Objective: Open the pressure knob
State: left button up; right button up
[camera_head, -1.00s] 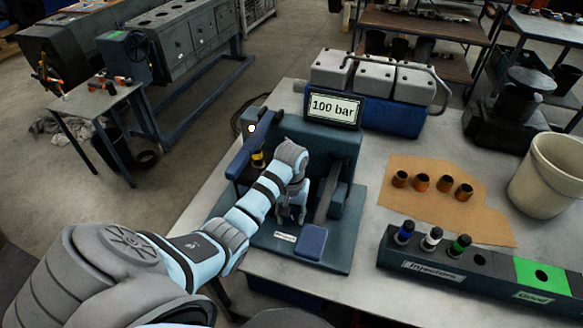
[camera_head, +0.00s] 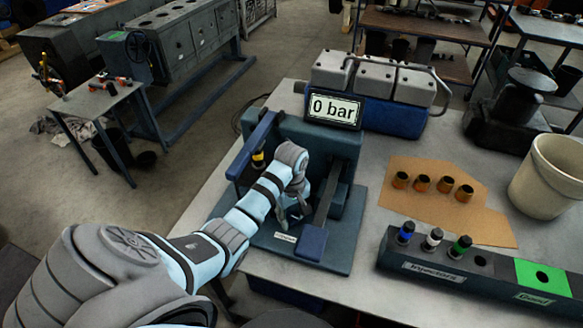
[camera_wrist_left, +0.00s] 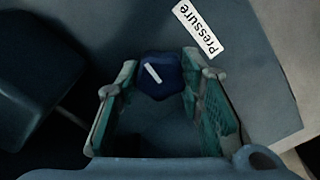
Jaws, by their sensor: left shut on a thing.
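The pressure knob (camera_wrist_left: 161,80) is dark blue and faceted with a white line on top; in the left wrist view it sits between my left gripper's fingertips, beside a white "Pressure" label (camera_wrist_left: 197,28). My left gripper (camera_head: 287,214) is shut on the knob at the base of the test stand (camera_head: 345,258), pointing down. The knob itself is hidden by the fingers in the head view. My right gripper is not in view.
A blue lever (camera_head: 250,147) stands left of my gripper, with a yellow-banded injector (camera_head: 258,158) by it. A pump handle with a blue pad (camera_head: 311,243) lies to the right. An injector rack (camera_head: 440,268), brass cups (camera_head: 422,183) and a bucket (camera_head: 545,178) stand further right.

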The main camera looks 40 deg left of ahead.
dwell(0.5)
pick_arm(q)
jog(key=o, duration=1.1)
jog(key=shift+o, duration=0.2)
